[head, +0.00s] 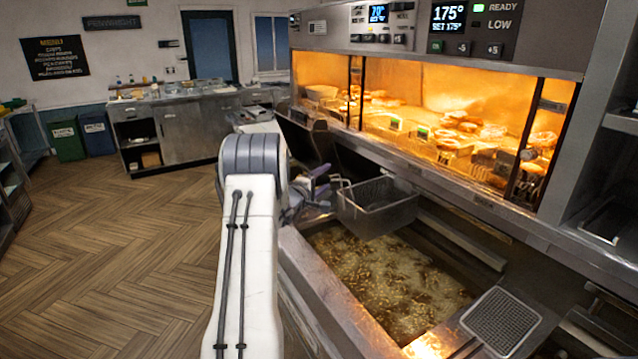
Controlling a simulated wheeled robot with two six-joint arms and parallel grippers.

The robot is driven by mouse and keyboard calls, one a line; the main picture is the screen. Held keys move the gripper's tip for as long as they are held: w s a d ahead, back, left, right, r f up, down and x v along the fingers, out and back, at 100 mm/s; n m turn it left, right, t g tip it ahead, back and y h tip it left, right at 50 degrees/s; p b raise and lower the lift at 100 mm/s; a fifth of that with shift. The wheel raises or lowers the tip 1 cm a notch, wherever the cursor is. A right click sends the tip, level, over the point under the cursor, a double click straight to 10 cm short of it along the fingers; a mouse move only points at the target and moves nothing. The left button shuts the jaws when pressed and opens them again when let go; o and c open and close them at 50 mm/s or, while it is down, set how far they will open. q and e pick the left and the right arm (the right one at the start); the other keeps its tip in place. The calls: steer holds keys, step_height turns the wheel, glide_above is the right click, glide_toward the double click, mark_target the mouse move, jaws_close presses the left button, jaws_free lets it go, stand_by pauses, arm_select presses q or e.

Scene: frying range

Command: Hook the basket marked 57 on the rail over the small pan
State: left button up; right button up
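A dark wire basket (377,207) is above the far end of a fryer pan (300,250) filled with bubbling oil. Its handle side faces left, toward my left gripper (322,184). The gripper's fingers are at the handle and partly hidden by my forearm. I cannot tell whether they are closed on it. The number on the basket is not readable. Whether the basket hangs on a rail or is held up by the gripper is unclear. My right gripper is not in view.
A lit warming cabinet (440,115) with fried food runs behind the fryer. A mesh-topped piece (501,321) lies at the near right of the pan. A counter (190,135) and two bins (68,141) stand at the back left. The wooden floor at left is clear.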

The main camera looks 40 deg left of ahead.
arm_select(q)
steer(key=s+b, duration=0.4)
steer(key=s, duration=0.5)
steer(key=d+m+g+h, duration=0.4)
steer(key=d+m+h, duration=0.45)
steer(key=d, duration=1.75)
steer(key=s+d+f+m+g+h, duration=0.15)
steer(key=s+d+g, duration=0.25)
steer(key=d, duration=0.4)
steer(key=s+d+f+m+g+h, duration=0.1)
steer(key=s+d+m+g+h, duration=0.25)
steer(key=d, duration=0.55)
steer(key=s+d+f+m+g+y, duration=0.2)
steer(key=s+d+m+g, duration=0.15)
steer(key=s, duration=0.45)
steer(key=s+d+f+m+g+y, duration=0.25)
steer(key=s+d, duration=0.25)
steer(key=s, duration=0.3)
steer(key=s+a+f+m+y, duration=0.1)
steer(key=s+a+m+y, duration=0.1)
steer(key=s, duration=0.3)
steer(key=s+a+f+m+y, duration=0.1)
steer(key=s+a+m+y, duration=0.1)
steer(key=s+m, duration=0.3)
steer(key=shift+s+a+f+y, duration=0.3)
steer(key=shift+s+y, duration=0.15)
steer(key=shift+y, duration=0.45)
